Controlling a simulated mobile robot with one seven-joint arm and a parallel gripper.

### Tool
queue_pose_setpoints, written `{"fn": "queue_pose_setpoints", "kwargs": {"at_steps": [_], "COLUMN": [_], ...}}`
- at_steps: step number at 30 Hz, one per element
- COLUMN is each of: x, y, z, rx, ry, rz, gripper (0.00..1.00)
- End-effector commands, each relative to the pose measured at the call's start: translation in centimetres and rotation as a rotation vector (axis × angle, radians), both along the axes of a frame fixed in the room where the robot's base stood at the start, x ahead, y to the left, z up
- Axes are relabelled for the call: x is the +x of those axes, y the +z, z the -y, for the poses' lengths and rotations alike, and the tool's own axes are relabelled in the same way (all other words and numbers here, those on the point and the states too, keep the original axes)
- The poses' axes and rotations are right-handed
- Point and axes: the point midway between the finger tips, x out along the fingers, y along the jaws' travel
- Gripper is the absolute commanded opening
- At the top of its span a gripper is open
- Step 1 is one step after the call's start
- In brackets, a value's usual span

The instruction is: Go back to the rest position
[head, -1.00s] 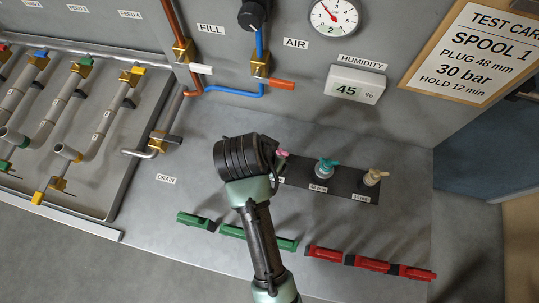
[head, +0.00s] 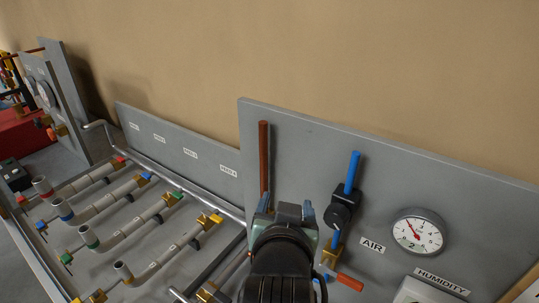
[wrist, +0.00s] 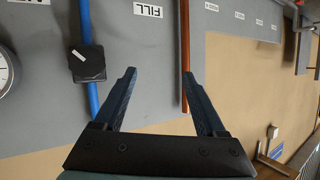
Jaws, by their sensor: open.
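My gripper (head: 284,212) is raised in front of the grey upright panel (head: 310,135) in the head view, and my wrist hides part of the panel and the pipes behind it. In the wrist view my gripper (wrist: 162,90) shows two dark fingers spread apart with nothing between them. Beyond the fingers are the grey panel, a copper pipe (wrist: 185,45) near the right finger and a blue pipe (wrist: 88,40) with a black knob (wrist: 86,64) to the left. The fingers appear apart from these.
An air gauge (head: 419,232) and a humidity display (head: 425,292) are on the panel at right. An orange-handled valve (head: 349,282) is low beside my wrist. The tan wall (head: 330,50) above is clear.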

Motion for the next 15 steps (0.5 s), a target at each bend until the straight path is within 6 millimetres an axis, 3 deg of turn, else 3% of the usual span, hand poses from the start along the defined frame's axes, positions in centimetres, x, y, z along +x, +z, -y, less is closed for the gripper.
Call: {"fn": "queue_pose_setpoints", "kwargs": {"at_steps": [1, 5, 9, 12, 15], "x": [0.6, 0.5, -3.1, -6.5, -9.6], "y": [3.9, 13.3, 22.3, 27.3, 30.6], "z": [-0.9, -3.2, -2.8, -2.8, -2.8], "rx": [-0.042, -0.162, -0.182, -0.195, -0.203], "ry": [0.047, 0.143, 0.102, 0.083, 0.068], "rz": [0.106, 0.367, 0.729, 0.936, 1.085], "gripper": [0.73, 0.73, 0.73, 0.73, 0.73]}}
